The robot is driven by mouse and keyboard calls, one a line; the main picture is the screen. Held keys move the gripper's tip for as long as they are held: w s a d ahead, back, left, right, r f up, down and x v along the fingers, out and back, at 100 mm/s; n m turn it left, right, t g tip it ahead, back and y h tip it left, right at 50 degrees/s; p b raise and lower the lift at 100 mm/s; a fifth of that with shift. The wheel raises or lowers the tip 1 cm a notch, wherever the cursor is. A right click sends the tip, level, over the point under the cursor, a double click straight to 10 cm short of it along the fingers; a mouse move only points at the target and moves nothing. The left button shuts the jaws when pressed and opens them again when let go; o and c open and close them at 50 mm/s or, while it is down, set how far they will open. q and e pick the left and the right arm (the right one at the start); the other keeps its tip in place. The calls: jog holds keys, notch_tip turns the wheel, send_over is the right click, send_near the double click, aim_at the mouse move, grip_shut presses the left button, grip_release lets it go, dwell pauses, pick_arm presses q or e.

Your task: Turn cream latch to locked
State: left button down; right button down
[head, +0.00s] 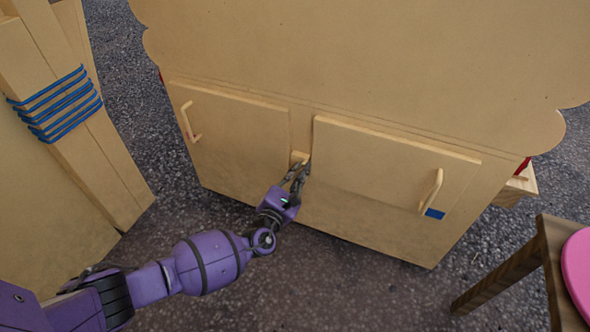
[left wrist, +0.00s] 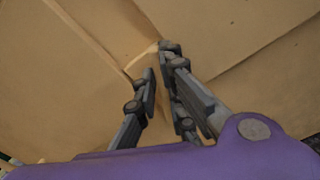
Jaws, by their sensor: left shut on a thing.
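The cream latch (head: 299,157) sits on the wooden cabinet front, between two doors. My left gripper (head: 298,171) is shut on it from below. In the left wrist view the fingers of my left gripper (left wrist: 158,75) close around the latch (left wrist: 147,52), of which only a pale edge shows; the rest is hidden by the fingers. I cannot tell which way the latch is turned. My right gripper is not in view.
The left door (head: 235,130) and right door (head: 375,165) carry cream handles. A blue patch (head: 435,213) lies by the right handle. A wooden post with blue cord (head: 60,105) stands left. A dark wooden stool (head: 545,262) with a pink top stands right. Grey floor lies clear in front.

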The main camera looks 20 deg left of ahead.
pick_arm(q)
jog(key=shift+d+f+m+p, duration=0.3)
jog(key=shift+m+p, duration=0.3)
jog(key=shift+m, duration=1.5)
jog(key=shift+d+f+m+p, duration=0.15)
jog(key=shift+f+m+p, duration=0.35)
jog(key=shift+m, duration=1.6)
jog(key=shift+d+f+m+p, duration=0.25)
jog(key=shift+m+p, duration=0.45)
jog(key=shift+m, duration=1.4)
jog(key=c, duration=1.9)
grip_release()
jog(key=shift+c, duration=0.2)
jog(key=shift+o, duration=0.5)
jog(key=shift+r, duration=0.15)
jog(key=shift+w, duration=0.1)
